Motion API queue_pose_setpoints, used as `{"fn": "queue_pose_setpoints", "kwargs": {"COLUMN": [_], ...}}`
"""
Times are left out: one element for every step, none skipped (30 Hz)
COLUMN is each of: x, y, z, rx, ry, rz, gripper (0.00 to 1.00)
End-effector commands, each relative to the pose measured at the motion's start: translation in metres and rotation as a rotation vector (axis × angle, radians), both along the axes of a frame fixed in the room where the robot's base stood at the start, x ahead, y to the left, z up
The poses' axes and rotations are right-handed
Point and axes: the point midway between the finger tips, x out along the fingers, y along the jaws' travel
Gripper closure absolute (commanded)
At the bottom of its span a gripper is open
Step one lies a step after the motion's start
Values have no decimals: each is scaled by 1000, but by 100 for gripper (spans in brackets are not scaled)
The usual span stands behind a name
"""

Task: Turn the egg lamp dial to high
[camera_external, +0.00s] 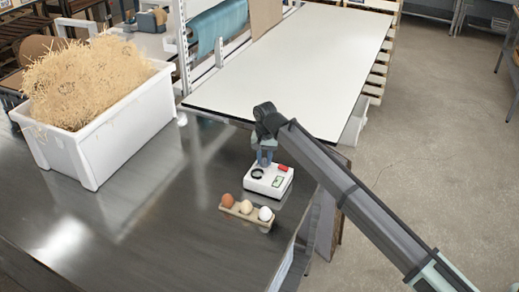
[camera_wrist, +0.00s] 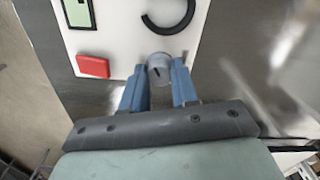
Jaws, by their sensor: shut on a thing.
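The egg lamp (camera_external: 269,181) is a small white box with a black ring, a red part and a green display on top. It stands on the metal table near the right edge. Its top fills the upper part of the wrist view (camera_wrist: 119,40). The dial (camera_wrist: 160,72) is a grey round knob with a dark pointer mark. My gripper (camera_wrist: 160,75) is shut on the dial, one blue fingertip on each side. In the external view my gripper (camera_external: 265,160) comes down onto the far side of the lamp, and the dial is hidden there. I cannot read any setting marks.
A wooden holder (camera_external: 243,217) with brown, tan and white eggs lies just in front of the lamp. A white crate (camera_external: 107,135) full of straw stands at the left. The metal table (camera_external: 165,220) is clear between them. A white-topped table (camera_external: 300,70) is behind.

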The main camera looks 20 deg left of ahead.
Motion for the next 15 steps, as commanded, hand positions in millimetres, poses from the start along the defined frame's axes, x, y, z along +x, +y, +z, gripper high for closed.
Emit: {"fn": "queue_pose_setpoints", "kwargs": {"x": [0, 0, 0, 0, 0, 0, 0, 0, 0, 0, 0, 0, 0, 0, 0], "y": [0, 0, 0, 0, 0, 0, 0, 0, 0, 0, 0, 0, 0, 0, 0], "z": [1, 1, 1, 1, 1, 1, 1, 1, 0, 0, 0, 0, 0, 0, 1], "rx": [1, 1, 1, 1, 1, 1, 1, 1, 0, 0, 0, 0, 0, 0, 0], "ry": [-1, -1, -1, -1, -1, -1, -1, -1, -1, -1, -1, 0, 0, 0, -1], "rz": [-1, -1, -1, -1, -1, -1, 0, 0, 0, 0, 0, 0, 1, 1, 1], "gripper": [100, 100, 100, 70, 67, 63, 61, 60, 60, 60, 60, 60, 60, 60, 60]}}
